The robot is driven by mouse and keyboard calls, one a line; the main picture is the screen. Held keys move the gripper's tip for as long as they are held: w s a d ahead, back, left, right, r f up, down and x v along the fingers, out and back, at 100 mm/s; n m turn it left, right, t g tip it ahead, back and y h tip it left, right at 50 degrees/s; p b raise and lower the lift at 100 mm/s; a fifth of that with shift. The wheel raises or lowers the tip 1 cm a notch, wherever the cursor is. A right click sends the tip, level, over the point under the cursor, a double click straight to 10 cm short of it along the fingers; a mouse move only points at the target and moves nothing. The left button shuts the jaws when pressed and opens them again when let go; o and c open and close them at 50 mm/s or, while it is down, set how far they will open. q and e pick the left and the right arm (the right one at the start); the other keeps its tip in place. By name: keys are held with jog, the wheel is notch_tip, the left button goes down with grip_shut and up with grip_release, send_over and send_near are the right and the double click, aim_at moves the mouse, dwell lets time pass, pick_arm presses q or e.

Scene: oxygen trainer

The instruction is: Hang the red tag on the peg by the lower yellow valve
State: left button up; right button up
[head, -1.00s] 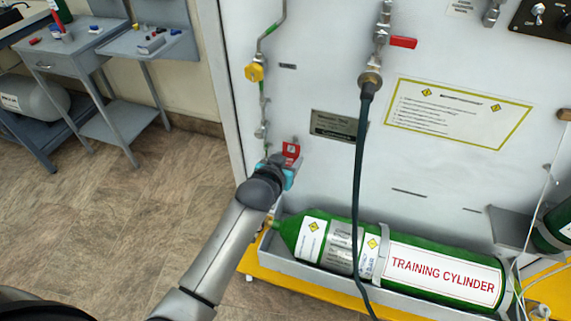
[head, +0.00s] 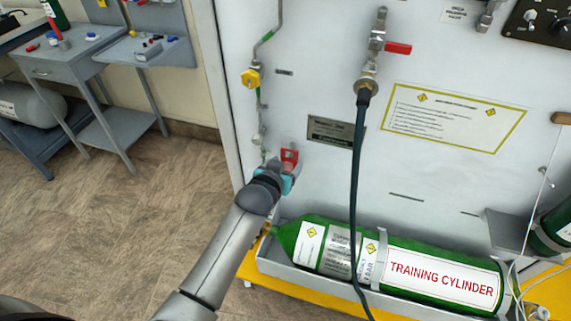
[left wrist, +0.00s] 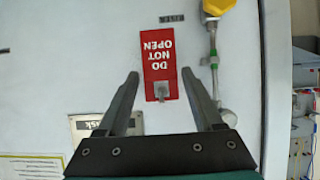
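The red tag (left wrist: 160,60), lettered "DO NOT OPEN", is against the white panel; its lettering is upside down in the left wrist view. A short grey peg (left wrist: 161,91) shows at the tag's end nearest my gripper, and the tag appears to hang on it. In the head view the tag (head: 289,156) shows just above my left gripper (head: 286,176). In the left wrist view my left gripper (left wrist: 160,74) is open, with one finger on each side of the tag and a gap at both sides. The lower yellow valve (left wrist: 218,6) is at the top edge there. My right gripper is out of view.
A dark hose (head: 356,200) hangs right of the tag. A green training cylinder (head: 440,277) lies in a tray below. A grey workbench (head: 80,55) stands at the left, with open floor before it.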

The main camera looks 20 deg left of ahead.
pick_arm(q)
jog(key=o, duration=0.3)
jog(key=shift+s+r, duration=0.25)
jog(key=shift+s, duration=0.2)
jog(key=p+v, duration=0.5)
jog(key=v, duration=0.9)
jog(key=shift+s+f, duration=0.1)
